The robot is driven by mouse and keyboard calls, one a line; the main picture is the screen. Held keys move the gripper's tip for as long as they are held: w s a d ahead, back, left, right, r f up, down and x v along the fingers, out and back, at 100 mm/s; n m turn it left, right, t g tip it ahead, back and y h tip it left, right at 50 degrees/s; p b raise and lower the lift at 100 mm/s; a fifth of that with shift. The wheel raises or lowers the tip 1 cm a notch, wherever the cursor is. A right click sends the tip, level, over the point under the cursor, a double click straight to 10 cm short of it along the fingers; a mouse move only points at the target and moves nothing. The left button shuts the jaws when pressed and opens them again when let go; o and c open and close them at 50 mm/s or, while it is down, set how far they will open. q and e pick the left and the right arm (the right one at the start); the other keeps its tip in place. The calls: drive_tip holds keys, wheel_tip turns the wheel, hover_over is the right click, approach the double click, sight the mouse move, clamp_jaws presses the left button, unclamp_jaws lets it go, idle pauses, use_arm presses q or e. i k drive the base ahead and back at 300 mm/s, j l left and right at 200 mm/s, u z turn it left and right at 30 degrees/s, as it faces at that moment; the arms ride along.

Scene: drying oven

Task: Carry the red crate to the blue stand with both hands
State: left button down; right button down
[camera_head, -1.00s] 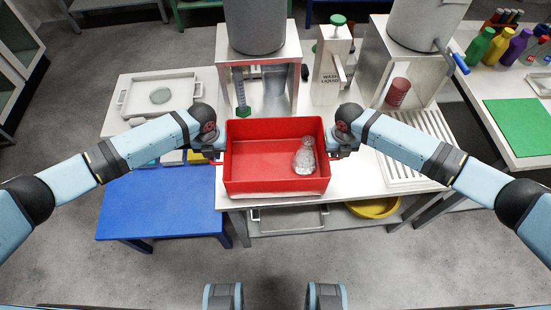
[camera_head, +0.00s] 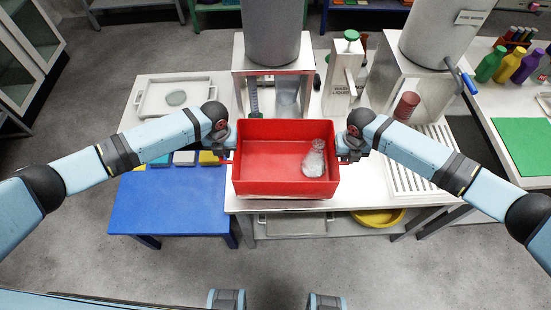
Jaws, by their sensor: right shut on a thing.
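The red crate (camera_head: 262,187) is an open box above the front of the white table, with a clear flask (camera_head: 314,160) standing inside at its right. I cannot tell whether its bottom touches the table. My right gripper (camera_head: 346,158) is at the crate's right side, shut on it. My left gripper (camera_head: 229,154) is at the left side by a red handle; its fingers are too small and partly hidden to tell their state. The blue stand (camera_head: 170,206) is low, left of the crate, with a bare blue top in front.
Teal, grey (camera_head: 184,158) and yellow blocks line the blue stand's back edge. Behind the crate are a grey tank on a white frame (camera_head: 237,66) and a green-topped dispenser (camera_head: 345,75). A red cup (camera_head: 406,106) and slatted rack (camera_head: 405,165) are right. Floor in front is clear.

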sight(166, 201)
drive_tip(key=j+u, duration=0.1)
drive_tip(key=j, duration=2.25)
